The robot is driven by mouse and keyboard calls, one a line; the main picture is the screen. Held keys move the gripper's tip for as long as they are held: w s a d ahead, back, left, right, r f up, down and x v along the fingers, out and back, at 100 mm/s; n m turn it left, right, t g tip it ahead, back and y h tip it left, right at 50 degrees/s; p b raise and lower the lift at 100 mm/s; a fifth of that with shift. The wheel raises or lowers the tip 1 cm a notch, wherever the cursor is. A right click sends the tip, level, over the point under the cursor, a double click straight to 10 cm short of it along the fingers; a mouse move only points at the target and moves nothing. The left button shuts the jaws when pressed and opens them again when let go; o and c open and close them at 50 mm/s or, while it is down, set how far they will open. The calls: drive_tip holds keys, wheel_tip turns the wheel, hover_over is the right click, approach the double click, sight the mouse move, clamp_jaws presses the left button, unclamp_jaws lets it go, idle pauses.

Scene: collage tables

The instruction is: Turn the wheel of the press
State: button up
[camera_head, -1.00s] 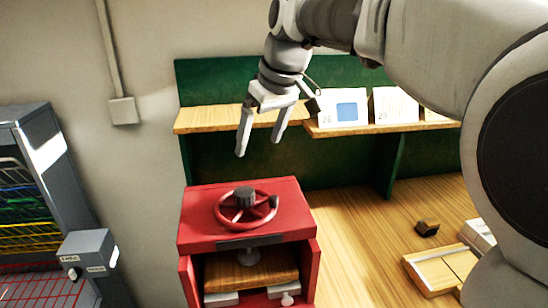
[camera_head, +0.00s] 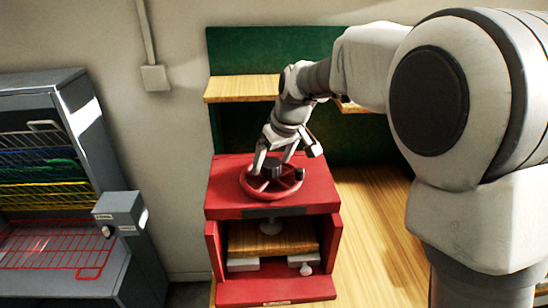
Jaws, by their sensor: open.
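The red press (camera_head: 230,206) stands on the wooden table, with its front open. Its red wheel (camera_head: 270,192), with a dark hub, lies flat on top. A wooden block or plate (camera_head: 270,240) sits inside the press below the screw. My gripper (camera_head: 275,165) is open and points down at the wheel. Its left finger is close to the wheel's far left rim; the other is near the far side, by the hub. I cannot tell whether the fingers touch the wheel.
A grey rack (camera_head: 45,205) with coloured wire shelves stands at the left, with a grey control box (camera_head: 120,213) beside the press. A green panel (camera_head: 250,50) with a wooden shelf (camera_head: 240,89) is behind. Bare wooden table (camera_head: 375,230) lies right of the press.

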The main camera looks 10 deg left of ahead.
drive_tip(key=shift+f, duration=0.15)
clamp_jaws()
idle(0.4)
